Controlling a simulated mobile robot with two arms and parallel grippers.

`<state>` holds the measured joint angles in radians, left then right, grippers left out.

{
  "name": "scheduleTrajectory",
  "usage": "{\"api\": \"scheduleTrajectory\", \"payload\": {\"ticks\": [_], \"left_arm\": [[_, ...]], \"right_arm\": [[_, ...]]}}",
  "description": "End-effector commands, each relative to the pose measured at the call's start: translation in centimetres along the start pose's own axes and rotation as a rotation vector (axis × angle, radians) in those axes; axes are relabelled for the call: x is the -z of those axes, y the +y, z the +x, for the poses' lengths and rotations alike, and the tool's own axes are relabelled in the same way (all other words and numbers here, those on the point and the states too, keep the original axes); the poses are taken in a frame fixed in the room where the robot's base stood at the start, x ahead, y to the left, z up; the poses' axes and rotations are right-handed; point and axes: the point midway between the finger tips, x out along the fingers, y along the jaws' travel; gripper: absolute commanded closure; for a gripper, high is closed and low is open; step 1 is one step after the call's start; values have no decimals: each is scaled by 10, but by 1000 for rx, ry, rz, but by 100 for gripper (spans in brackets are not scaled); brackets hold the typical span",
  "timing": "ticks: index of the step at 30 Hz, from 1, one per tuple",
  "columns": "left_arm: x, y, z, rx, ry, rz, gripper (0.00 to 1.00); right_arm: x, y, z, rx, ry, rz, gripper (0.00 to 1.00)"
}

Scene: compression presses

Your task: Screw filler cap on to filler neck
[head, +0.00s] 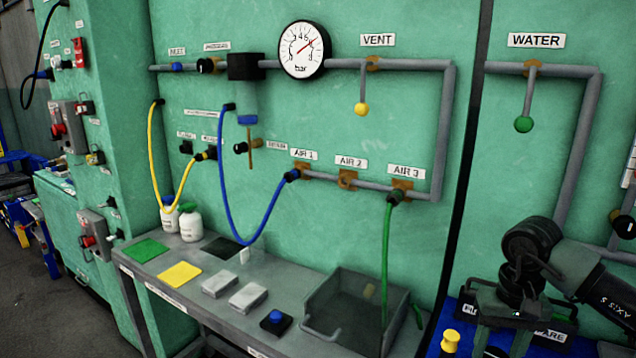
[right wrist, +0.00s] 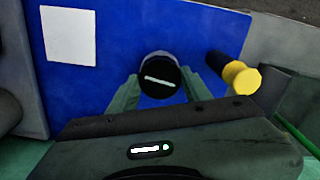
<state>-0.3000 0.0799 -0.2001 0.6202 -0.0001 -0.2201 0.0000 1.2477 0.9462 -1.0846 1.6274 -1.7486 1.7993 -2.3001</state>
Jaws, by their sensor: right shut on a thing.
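The black round filler cap (right wrist: 160,79), with a white bar across its face, sits between the two fingers of my right gripper (right wrist: 160,84) in the right wrist view. The gripper is shut on it. A grey-blue rim (right wrist: 157,56) shows just behind the cap. It may be the filler neck, but the cap covers most of it, and I cannot tell how they meet. In the head view my right gripper (head: 495,346) points down over the blue surface at the lower right, and the cap is mostly hidden. My left gripper is not in view.
A yellow knob (right wrist: 243,78) stands close beside the right finger; it also shows in the head view (head: 450,341). A white label (right wrist: 69,36) lies on the blue panel (right wrist: 110,30). A grey bench with an open metal tray (head: 350,290) and a green hose (head: 385,250) is to the left.

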Motion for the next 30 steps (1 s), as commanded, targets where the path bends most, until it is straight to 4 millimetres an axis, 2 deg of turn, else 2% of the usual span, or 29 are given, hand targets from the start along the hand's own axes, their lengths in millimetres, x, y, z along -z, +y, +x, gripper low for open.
{"api": "scheduleTrajectory", "payload": {"ticks": [13,14,16,26,30], "left_arm": [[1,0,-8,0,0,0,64],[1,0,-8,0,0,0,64],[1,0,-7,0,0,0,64],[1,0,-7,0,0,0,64],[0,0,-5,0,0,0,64]], "right_arm": [[0,0,0,1,-1,650,100],[0,0,0,1,-1,656,46],[0,0,0,1,0,651,26],[0,0,-1,1,0,648,26],[1,-1,-14,4,4,648,26]]}}
